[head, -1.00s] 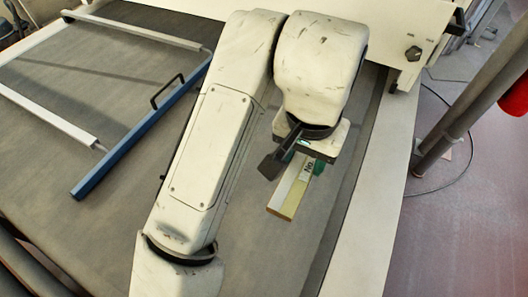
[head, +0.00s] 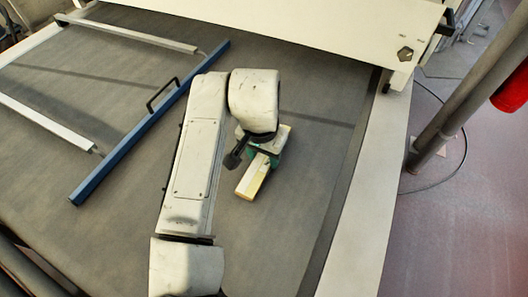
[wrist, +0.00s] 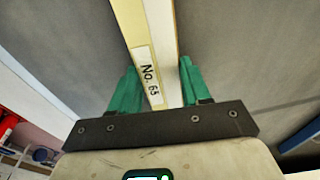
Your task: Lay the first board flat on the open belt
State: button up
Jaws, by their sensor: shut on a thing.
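My gripper (wrist: 158,88) has green fingers on both sides of a long narrow board (wrist: 162,25) in the wrist view. The board is cream and pale yellow and carries a label reading "No. 65". In the head view the board (head: 252,182) shows below my wrist, partly hidden by it, with one end towards the camera. It is over the grey belt (head: 290,225); I cannot tell whether it touches the belt. In the wrist view the belt (wrist: 235,50) spreads on both sides of the board.
A blue bar with a black handle (head: 150,125) and white rails (head: 125,34) lie over the belt at left. A white panel (head: 300,20) crosses the back. A pale side rail (head: 375,190) edges the belt at right, with a grey post (head: 465,90) beyond. Bare belt surrounds the board.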

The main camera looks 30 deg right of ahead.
aim_at(261, 164)
jog(key=shift+f, duration=0.2)
jog(key=o, duration=1.1)
jog(key=r, duration=0.8)
jog(key=a+r, duration=0.1)
jog(key=r, duration=0.3)
jog(key=shift+s+a+b, duration=0.1)
jog(key=shift+s+b, duration=0.3)
